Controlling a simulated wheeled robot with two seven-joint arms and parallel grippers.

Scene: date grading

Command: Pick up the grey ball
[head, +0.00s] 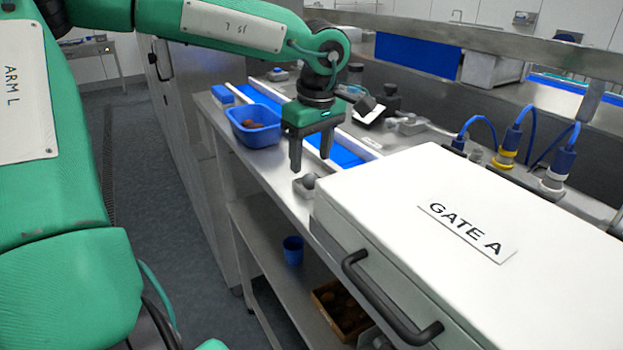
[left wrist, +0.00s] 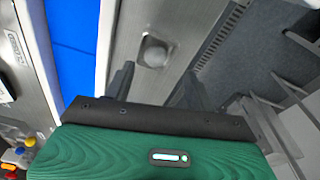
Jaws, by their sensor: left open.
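The grey ball (head: 309,181) sits in a small grey holder (head: 299,188) on the steel bench, just left of the white GATE A box. In the left wrist view the ball (left wrist: 154,52) shows from above, ahead of and between the two fingers. My left gripper (head: 311,165) is open and empty, fingers pointing down, above and slightly left of the ball in the head view. It also shows open in the left wrist view (left wrist: 155,85). The ball is apart from the fingers. My right gripper is not in view.
The white GATE A box (head: 440,185) with a black handle stands close right of the ball. A blue conveyor belt (head: 340,151) runs behind it. A blue bin (head: 254,134) holds brown dates. A blue cup (head: 293,250) and a brown crate (head: 330,297) stand on the lower shelf.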

